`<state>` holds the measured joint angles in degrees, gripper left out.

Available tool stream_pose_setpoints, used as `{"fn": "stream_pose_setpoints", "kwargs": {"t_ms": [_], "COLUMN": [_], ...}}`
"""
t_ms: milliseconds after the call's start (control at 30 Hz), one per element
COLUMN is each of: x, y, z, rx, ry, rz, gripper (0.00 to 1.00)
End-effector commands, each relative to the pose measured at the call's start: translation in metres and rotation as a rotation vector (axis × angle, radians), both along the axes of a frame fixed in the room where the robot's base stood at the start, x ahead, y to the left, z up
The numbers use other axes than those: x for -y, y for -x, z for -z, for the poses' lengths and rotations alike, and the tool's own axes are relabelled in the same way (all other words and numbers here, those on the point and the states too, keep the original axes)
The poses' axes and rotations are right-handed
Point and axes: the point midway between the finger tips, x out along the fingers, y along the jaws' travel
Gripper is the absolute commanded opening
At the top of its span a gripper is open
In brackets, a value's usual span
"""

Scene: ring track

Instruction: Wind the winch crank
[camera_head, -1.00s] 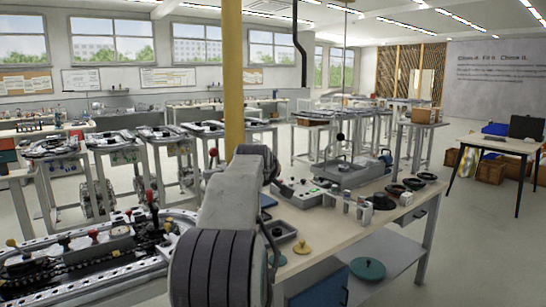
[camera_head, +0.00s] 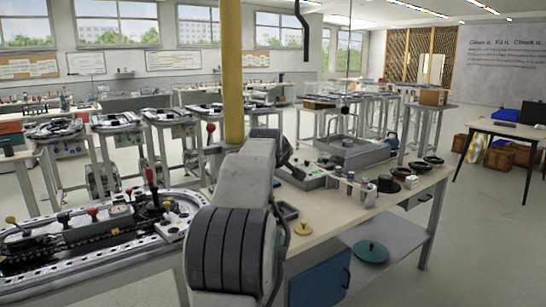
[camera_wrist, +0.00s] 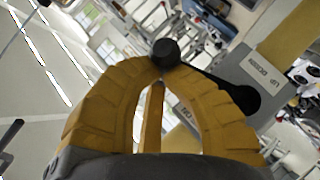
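In the wrist view the winch crank shows as a black knob (camera_wrist: 165,52) on a dark arm running to a round black hub (camera_wrist: 244,99). The hub sits by a grey plate (camera_wrist: 262,78) with UP and DOWN lettering. The two yellow-orange fingers of my gripper (camera_wrist: 160,70) curve in, and their tips meet at the knob, closed on it. Part of the knob shows beyond the tips. In the head view, the yellow column (camera_head: 232,70) stands behind my arm, which hides the crank and my fingers.
A bench (camera_head: 335,222) with a sink unit (camera_head: 352,150) and small parts lies right of my arm. A ring track (camera_head: 75,255) with red-knobbed levers is at the lower left. More track tables stand behind. Open floor (camera_head: 470,250) shows at the right.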

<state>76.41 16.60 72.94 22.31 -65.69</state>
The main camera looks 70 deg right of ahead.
Motion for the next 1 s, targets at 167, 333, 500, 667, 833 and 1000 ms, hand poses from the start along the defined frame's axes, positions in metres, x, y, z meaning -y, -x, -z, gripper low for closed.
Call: {"fn": "stream_pose_setpoints", "kwargs": {"t_ms": [167,333,500,667,833,1000], "x": [0.0008,0.0005,0.0003,0.0001,0.0,0.0], "y": [0.0003,-0.0004,-0.001,-0.0014,-0.0017,-0.0019], "z": [0.0075,0.0105,0.0124,0.0136,0.0143,0.0143], "rx": [-0.002,-0.004,-0.005,-0.005,-0.005,-0.005], "ry": [-0.012,-0.017,-0.021,-0.024,-0.026,-0.026], "rz": [0.001,0.0,-0.001,-0.002,-0.003,-0.003], "gripper": [0.0,0.0,0.0,0.0,0.0,0.0]}}
